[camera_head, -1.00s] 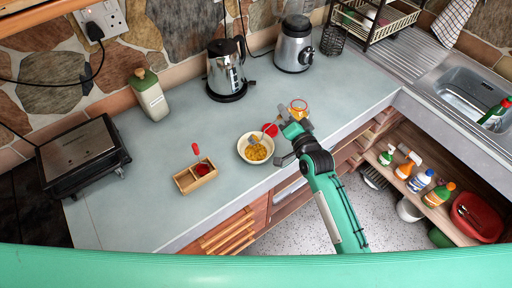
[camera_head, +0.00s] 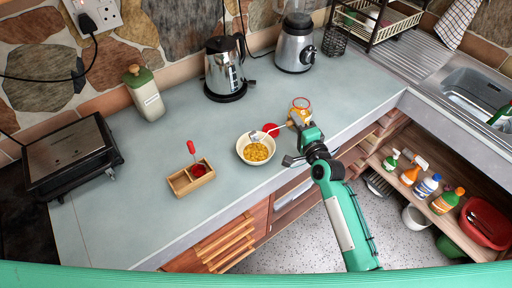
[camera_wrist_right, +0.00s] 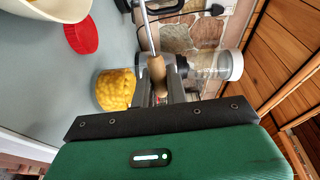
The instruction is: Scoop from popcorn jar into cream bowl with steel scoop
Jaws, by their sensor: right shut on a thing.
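The cream bowl (camera_head: 243,156) stands on the counter with yellow popcorn (camera_head: 257,152) in it. The popcorn jar (camera_head: 301,106), clear with an orange rim, stands behind my right gripper (camera_head: 296,123). In the right wrist view the jar (camera_wrist_right: 115,90) shows full of yellow contents, left of the fingers. My right gripper is shut on the wooden handle (camera_wrist_right: 157,75) of the steel scoop (camera_head: 255,135). The scoop's metal shaft points left, and its head is over the bowl's back rim. Whether the scoop head holds anything is too small to tell. My left gripper is out of view.
A red lid (camera_head: 270,130) lies between bowl and jar. A small wooden box (camera_head: 178,186) with a red-handled tool is left of the bowl. A kettle (camera_head: 225,70), blender (camera_head: 294,45) and green-lidded canister (camera_head: 146,95) stand behind. The counter's left middle is clear.

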